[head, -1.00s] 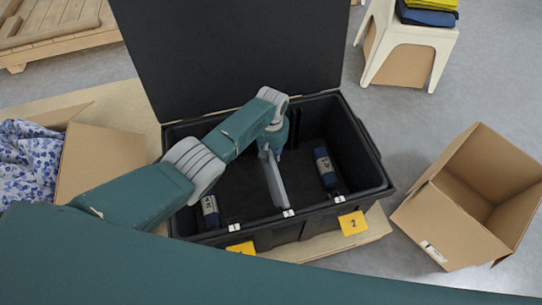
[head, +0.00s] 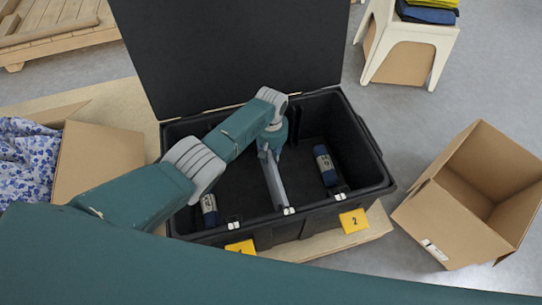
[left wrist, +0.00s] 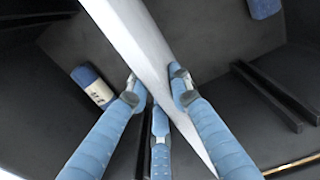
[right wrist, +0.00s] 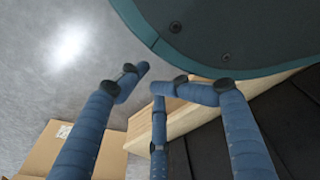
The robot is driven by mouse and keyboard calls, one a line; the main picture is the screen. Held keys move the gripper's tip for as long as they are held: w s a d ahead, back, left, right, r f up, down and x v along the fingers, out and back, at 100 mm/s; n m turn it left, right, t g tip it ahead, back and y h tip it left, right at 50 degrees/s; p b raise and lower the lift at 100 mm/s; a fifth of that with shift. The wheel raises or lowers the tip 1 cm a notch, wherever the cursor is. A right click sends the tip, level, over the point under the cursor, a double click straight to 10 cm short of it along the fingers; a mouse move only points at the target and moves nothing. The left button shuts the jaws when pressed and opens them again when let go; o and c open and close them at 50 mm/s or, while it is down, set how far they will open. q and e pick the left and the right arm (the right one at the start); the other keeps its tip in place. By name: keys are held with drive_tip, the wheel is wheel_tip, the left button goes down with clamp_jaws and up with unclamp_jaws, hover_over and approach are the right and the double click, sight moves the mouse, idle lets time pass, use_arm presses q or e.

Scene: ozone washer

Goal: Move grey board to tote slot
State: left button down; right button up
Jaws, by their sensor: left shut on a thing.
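The grey board (head: 274,182) stands on edge inside the black tote (head: 370,190), running front to back between the two tote sides. Its front end is near the middle white clip on the tote's front rim. My left gripper (head: 270,150) reaches down into the tote and is shut on the board. In the left wrist view the pale board (left wrist: 145,55) passes between the fingers (left wrist: 155,85). Whether the board's lower edge touches the floor or sits in a slot, I cannot tell. My right gripper (right wrist: 155,80) shows only in its wrist view, open and empty, outside the tote.
Blue rolls with pale labels lie at the tote's left (head: 209,208) and right (head: 325,165). Yellow tags (head: 353,221) hang at its front. The black lid (head: 235,50) stands open behind. Cardboard boxes flank the tote, left (head: 100,160) and right (head: 475,195). A white stool (head: 410,40) stands back right.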

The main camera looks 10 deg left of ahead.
use_arm(q)
drive_tip(key=shift+f+b, duration=0.45)
drive_tip(key=shift+f, duration=0.05)
drive_tip(key=shift+f+b, duration=0.45)
drive_tip(key=shift+f, duration=0.05)
use_arm(e)
drive_tip(key=w+r, duration=0.4)
drive_tip(key=shift+w+a+r, duration=0.35)
use_arm(q)
drive_tip(key=c, duration=1.5)
unclamp_jaws()
